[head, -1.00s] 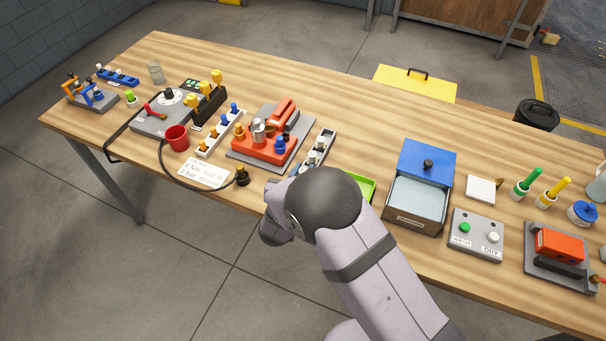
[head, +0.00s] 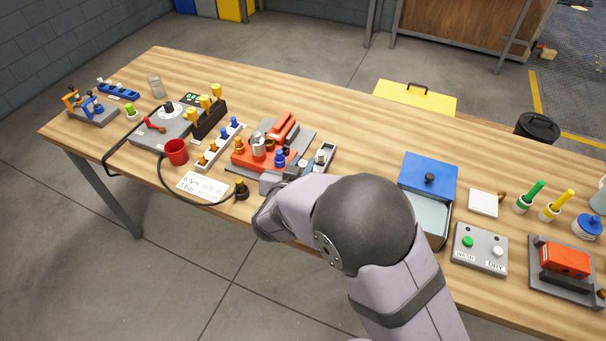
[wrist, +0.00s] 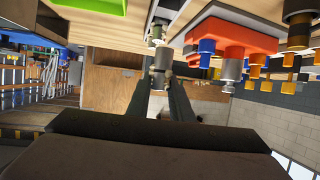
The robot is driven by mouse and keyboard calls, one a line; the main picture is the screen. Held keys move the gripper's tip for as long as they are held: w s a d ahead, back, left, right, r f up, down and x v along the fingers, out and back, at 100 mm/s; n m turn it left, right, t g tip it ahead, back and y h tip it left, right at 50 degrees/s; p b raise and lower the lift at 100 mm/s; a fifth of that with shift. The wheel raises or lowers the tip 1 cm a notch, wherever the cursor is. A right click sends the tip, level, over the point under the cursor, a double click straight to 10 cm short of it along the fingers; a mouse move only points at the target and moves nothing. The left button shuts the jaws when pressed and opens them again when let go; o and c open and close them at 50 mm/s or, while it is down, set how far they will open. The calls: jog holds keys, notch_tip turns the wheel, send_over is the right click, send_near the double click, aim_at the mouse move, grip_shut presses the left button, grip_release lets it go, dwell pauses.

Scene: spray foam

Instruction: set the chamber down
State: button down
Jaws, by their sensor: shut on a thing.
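My gripper (wrist: 165,88) shows in the wrist view with its two dark fingers shut on a small grey-white metallic cylinder, which I take to be the chamber (wrist: 162,58). It is held between the fingertips, close to the grey rack (wrist: 166,10); I cannot tell whether it touches the rack. In the head view my gripper is at the near end of the grey rack (head: 329,149), largely covered by my own wrist. The held chamber cannot be made out there.
The red fixture (head: 245,160) on its grey plate stands left of the rack, with a silver cylinder (head: 258,147) and a blue part (head: 280,158). A white rack (head: 222,143) is farther left. A blue-lidded box (head: 428,177) stands right.

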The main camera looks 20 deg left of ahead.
jog(key=shift+r, duration=0.75)
